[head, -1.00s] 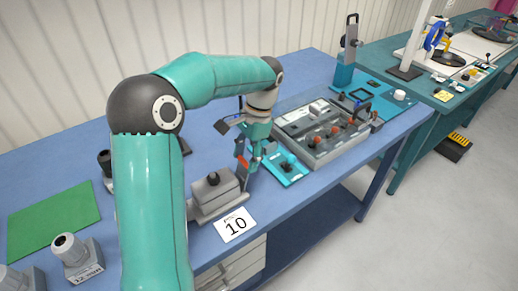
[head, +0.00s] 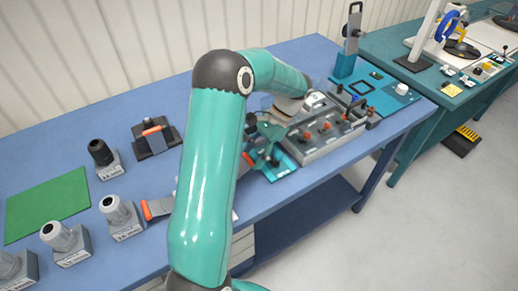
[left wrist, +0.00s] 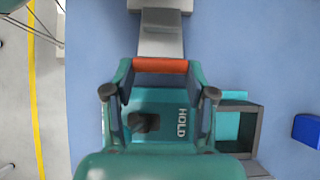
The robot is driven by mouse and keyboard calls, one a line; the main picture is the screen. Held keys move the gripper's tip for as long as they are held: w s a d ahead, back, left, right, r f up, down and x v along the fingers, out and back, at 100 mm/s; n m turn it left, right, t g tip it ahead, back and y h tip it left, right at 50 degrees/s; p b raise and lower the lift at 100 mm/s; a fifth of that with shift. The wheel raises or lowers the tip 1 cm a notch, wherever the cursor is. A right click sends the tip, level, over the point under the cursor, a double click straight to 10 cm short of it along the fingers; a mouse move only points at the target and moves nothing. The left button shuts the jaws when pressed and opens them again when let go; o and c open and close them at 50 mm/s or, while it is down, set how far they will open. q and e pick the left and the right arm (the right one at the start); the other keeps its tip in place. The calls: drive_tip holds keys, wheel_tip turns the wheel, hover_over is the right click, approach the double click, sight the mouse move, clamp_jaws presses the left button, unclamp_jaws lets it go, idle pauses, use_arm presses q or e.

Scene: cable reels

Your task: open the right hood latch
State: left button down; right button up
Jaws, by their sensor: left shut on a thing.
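The right hood latch shows in the left wrist view as a short grey lever (left wrist: 160,42) ending in an orange bar (left wrist: 160,66). My left gripper (left wrist: 160,78) is shut on that orange bar, with a teal finger at each end of it. In the head view an orange bit of the latch (head: 247,159) shows beside my left gripper (head: 256,149). The grey hood body is mostly hidden behind my left arm. Another latch, grey with an orange end (head: 147,210), lies outward on the left side of the arm. My right gripper is out of view.
A teal pad (left wrist: 163,104) marked HOLD, with a dark knob, lies below the gripper. A grey console (head: 322,134) with orange knobs stands to its right. Several grey blocks with cylinders (head: 122,226) and a green mat (head: 47,204) are at the left.

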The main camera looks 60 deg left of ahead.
use_arm(q)
drive_tip(key=shift+w+d+f, duration=0.1)
drive_tip(key=shift+w+f, duration=0.1)
drive_tip(key=shift+f, duration=0.25)
drive_tip(key=c, duration=0.8)
unclamp_jaws()
drive_tip(key=shift+f, duration=0.1)
drive_tip(key=o, duration=0.4)
drive_tip(key=shift+w, duration=0.2)
drive_tip(key=shift+o, duration=0.2)
drive_tip(key=shift+s, duration=0.15)
drive_tip(key=v, duration=1.2)
